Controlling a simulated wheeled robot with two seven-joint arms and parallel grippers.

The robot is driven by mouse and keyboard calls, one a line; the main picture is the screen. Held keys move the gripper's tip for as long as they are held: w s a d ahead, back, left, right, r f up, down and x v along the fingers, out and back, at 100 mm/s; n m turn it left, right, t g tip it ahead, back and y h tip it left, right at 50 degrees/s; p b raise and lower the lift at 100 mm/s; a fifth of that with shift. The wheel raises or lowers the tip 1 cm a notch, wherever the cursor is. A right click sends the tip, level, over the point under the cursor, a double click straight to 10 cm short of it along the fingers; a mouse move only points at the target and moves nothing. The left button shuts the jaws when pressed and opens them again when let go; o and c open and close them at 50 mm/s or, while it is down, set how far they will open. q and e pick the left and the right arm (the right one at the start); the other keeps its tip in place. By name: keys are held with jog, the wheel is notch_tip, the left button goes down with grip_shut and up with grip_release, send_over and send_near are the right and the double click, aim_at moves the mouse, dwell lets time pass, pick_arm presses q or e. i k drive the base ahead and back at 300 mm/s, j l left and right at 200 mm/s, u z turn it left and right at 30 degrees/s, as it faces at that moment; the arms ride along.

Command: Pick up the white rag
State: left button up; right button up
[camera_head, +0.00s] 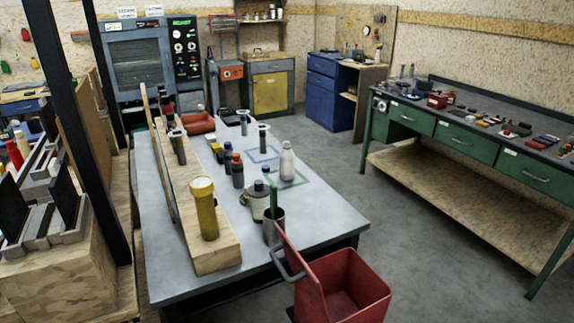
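I cannot make out a white rag anywhere in the head view. The pale items on the grey table (325,213) are a white bottle (287,163) and a squat light canister (257,201), not cloth. Neither of my grippers shows in this view.
The grey table also holds a wooden beam (215,255), a yellow cylinder (206,210), a grey cup (273,228) and several small bottles. A red bin (345,285) stands at its near end. A green workbench (455,140) is at right. Grey floor (340,150) lies clear between them.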

aim_at(210, 138)
jog(key=i+l+z, duration=0.4)
jog(key=l, duration=0.15)
jog(key=i+l+z, duration=0.7)
jog(key=l+z, duration=0.15)
jog(key=i+l, duration=0.15)
jog(key=i, duration=0.3)
jog(key=i+l+z, duration=0.15)
jog(key=i, duration=0.3)
jog(key=i+j+u, duration=0.15)
jog(key=i+u, duration=0.7)
jog(key=i+l+u, duration=0.25)
jog(key=i+u, duration=0.15)
jog(key=i, duration=0.15)
jog(key=i+u, duration=0.75)
jog(key=i+l+u, duration=0.1)
jog(key=i+u, duration=0.3)
jog(key=i+l+u, duration=0.25)
jog(key=u, duration=0.15)
jog(key=i+l+u, duration=0.75)
jog(key=l, duration=0.35)
jog(key=i+l+u, duration=0.25)
jog(key=l, duration=0.15)
jog(key=k, duration=0.1)
